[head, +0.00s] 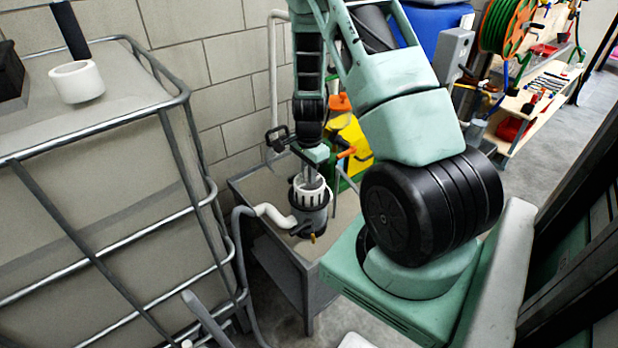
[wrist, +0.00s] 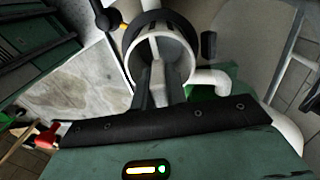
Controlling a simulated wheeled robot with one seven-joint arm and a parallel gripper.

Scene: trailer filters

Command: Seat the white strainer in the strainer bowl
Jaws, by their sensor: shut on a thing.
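The white strainer (head: 309,187) is upright at the mouth of the dark strainer bowl (head: 310,216), its slotted upper part showing above the bowl's rim. Its lower part is hidden inside the bowl. My gripper (head: 310,172) points down over the strainer and is shut on it. In the wrist view, the gripper's dark fingers (wrist: 160,98) close on a pale upright piece inside the white strainer (wrist: 181,55). The dark rim of the bowl (wrist: 152,17) curves around the strainer there. I cannot tell whether the strainer rests fully on its seat.
A white pipe (head: 272,214) joins the bowl's left side above a grey stand (head: 283,262). A caged tank (head: 85,190) stands at the left with a white ring-shaped cup (head: 77,82) on top. A yellow container (head: 352,143) stands behind the bowl; a block wall lies beyond.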

